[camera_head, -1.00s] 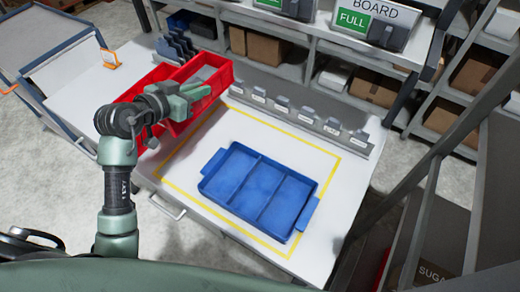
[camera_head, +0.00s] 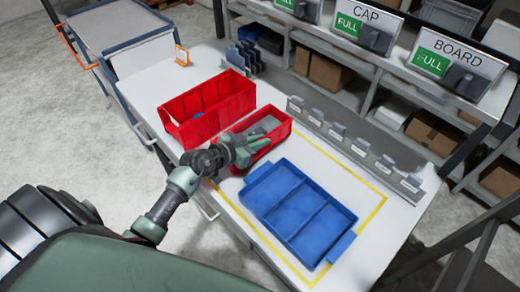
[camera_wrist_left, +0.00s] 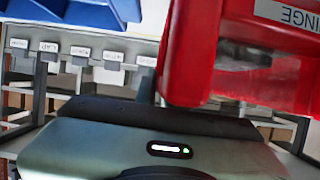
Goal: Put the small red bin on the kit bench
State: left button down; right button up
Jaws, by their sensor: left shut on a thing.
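The small red bin (camera_head: 276,135) is at the middle of the kit bench, between a larger red bin and the blue tray. My left gripper (camera_head: 243,148) is shut on its near side. The bin's inside looks grey, and the arm covers part of its near wall. I cannot tell whether its bottom touches the bench. In the left wrist view the red bin (camera_wrist_left: 190,60) fills the upper right, with a partly visible label ending in "INGE". The kit bench (camera_head: 345,170) is white with a yellow outline. My right gripper is not in view.
The larger red bin (camera_head: 188,122) stands just left of the small one. The blue divided tray (camera_head: 275,199) lies inside the yellow outline, close by on the right. A row of grey labelled holders (camera_head: 338,131) lines the back edge. A trolley (camera_head: 110,28) stands at the left.

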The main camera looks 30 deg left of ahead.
aim_at(259, 156)
pick_arm(q)
jog(key=shift+w+f+b, duration=0.1)
jog(key=shift+f+b, duration=0.35)
jog(key=shift+f, duration=1.35)
jog(key=shift+f, duration=0.1)
jog(key=c, duration=1.5)
grip_release()
jog(key=shift+f, duration=0.1)
jog(key=shift+s+r, duration=0.2)
jog(key=shift+s, duration=0.1)
jog(key=v, duration=1)
jog(key=shift+s+a+r, duration=0.1)
jog(key=shift+s+a, duration=0.1)
jog(key=shift+s, duration=0.15)
jog(key=shift+s+a+r, duration=0.1)
jog(key=shift+s+r, duration=0.15)
jog(key=shift+s, duration=0.15)
